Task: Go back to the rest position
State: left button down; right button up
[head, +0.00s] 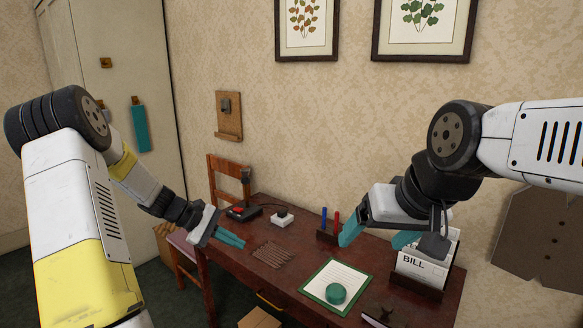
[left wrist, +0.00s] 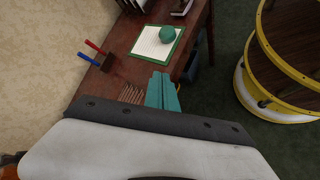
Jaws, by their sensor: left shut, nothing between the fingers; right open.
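My left gripper (head: 230,239) is shut and empty, its teal fingers together above the left part of the desk. The left wrist view also shows its fingers (left wrist: 162,92) closed, near the desk edge. My right gripper (head: 377,238) is open and empty above the right part of the desk. Its teal fingers are apart, one of them close to the bill holder in the picture. I cannot tell whether they touch.
The dark red desk (head: 225,255) bears brown sticks (head: 272,255), a pen holder (head: 326,238), a green-edged sheet (head: 318,283) with a green round object (head: 336,293), a joystick (head: 243,208) and a bill holder (head: 415,285). A chair (head: 228,172) stands behind; a cabinet (head: 120,60) is left.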

pick_arm(q)
jog(key=s+d+r+m+y, duration=0.3)
jog(key=s+r+m+y, duration=0.25)
jog(key=s+r, duration=0.65)
jog(key=s+a+r+m+t+y, duration=0.1)
jog(key=s+r+m+t, duration=0.3)
jog(key=s, duration=1)
notch_tip(320, 180, up, 4)
jog(key=shift+r+m+y, duration=0.1)
jog(key=shift+m+y, duration=0.65)
jog(key=shift+m, duration=0.4)
